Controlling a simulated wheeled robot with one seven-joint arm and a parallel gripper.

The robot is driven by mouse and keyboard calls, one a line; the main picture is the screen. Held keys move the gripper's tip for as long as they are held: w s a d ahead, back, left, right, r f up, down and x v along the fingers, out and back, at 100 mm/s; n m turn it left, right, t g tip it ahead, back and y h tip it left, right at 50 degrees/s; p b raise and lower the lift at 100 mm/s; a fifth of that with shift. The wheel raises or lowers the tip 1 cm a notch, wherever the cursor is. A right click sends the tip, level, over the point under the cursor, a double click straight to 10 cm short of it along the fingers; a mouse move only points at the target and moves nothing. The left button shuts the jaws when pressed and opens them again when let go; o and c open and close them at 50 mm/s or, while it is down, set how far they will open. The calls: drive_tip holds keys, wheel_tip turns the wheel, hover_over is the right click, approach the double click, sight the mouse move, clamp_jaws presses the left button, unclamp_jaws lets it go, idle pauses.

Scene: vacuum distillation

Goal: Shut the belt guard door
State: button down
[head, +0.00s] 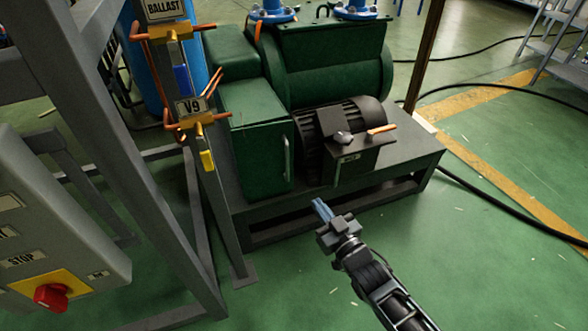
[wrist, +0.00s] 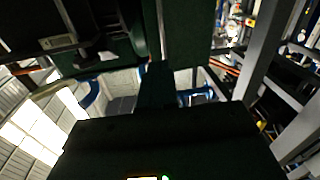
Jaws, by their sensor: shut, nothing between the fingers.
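The green belt guard (head: 240,95) stands on the left part of the grey pump skid in the head view. Its front door panel (head: 261,160) carries a pale upright handle (head: 287,158) near its right edge. I cannot tell whether the panel is flush or slightly ajar. My gripper (head: 321,208) has blue fingers, which are shut and empty. It is in front of the skid, to the right of and lower in the picture than the handle, apart from the door. The wrist view is dark and does not show the door clearly.
A black ribbed motor (head: 345,125) sits right of the guard. A grey frame post (head: 205,190) with valves stands left, beside a control box (head: 60,235) with a red knob (head: 52,297). The skid's front rail (head: 330,205) runs behind my gripper. Green floor (head: 480,270) is open at right.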

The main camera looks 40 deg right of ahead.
drive_tip(key=b, duration=0.2)
approach(288, 167)
drive_tip(key=shift+m, duration=0.4)
drive_tip(key=x, duration=0.7)
drive_tip(key=shift+s, duration=0.1)
drive_tip(key=shift+w+d, duration=0.7)
drive_tip(key=shift+d, duration=0.05)
drive_tip(key=shift+s, duration=0.1)
